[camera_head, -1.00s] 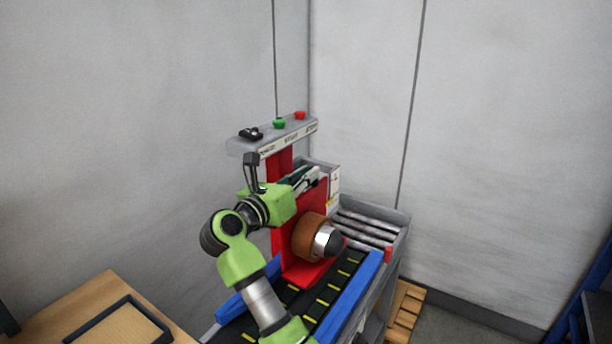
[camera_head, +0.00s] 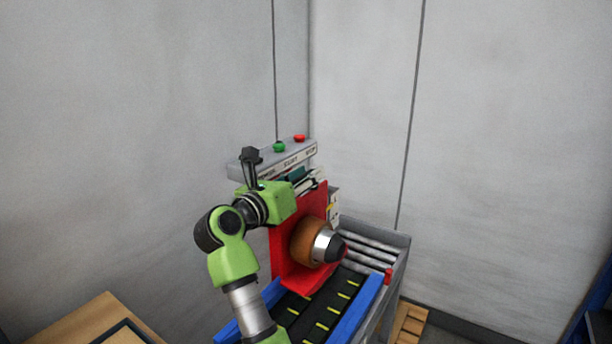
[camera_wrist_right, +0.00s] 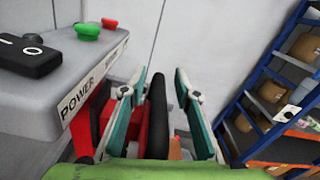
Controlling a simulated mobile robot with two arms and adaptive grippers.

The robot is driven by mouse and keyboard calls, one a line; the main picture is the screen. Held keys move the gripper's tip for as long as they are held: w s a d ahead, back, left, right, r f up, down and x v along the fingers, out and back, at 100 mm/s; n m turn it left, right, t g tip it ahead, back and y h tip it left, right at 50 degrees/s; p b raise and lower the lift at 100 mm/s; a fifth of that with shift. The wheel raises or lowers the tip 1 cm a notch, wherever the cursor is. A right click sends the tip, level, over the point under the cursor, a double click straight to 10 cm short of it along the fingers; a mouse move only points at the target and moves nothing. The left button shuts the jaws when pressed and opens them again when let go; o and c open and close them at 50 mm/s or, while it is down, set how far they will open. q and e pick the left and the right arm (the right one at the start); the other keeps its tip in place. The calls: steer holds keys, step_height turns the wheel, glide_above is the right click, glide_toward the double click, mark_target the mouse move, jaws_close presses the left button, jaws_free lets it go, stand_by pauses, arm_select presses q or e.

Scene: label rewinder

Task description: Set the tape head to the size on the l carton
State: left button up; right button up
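The red tape head (camera_head: 288,262) stands over the conveyor, with a brown tape roll (camera_head: 308,240) on its front. My right gripper (camera_head: 318,180) is at the top of the tape head, below the control panel. In the right wrist view, its two fingers (camera_wrist_right: 160,82) stand on either side of an upright black bar (camera_wrist_right: 157,118), which looks like a handle of the head. Small gaps seem to show beside the bar, but the head moves with the gripper. A small white plate (camera_head: 334,205) is beside the head, too small to read. The l carton and left gripper are not in view.
The grey control panel (camera_head: 270,160) has a green button (camera_head: 279,147), a red button (camera_head: 299,138) and a black switch (camera_wrist_right: 33,55). The conveyor has blue side rails (camera_head: 357,310). A wooden table (camera_head: 85,322) is lower left. A blue shelf (camera_wrist_right: 262,85) holds boxes.

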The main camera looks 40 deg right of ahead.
step_height(320, 180, up, 10)
stand_by(0.5)
steer(key=shift+f, duration=0.1)
stand_by(0.4)
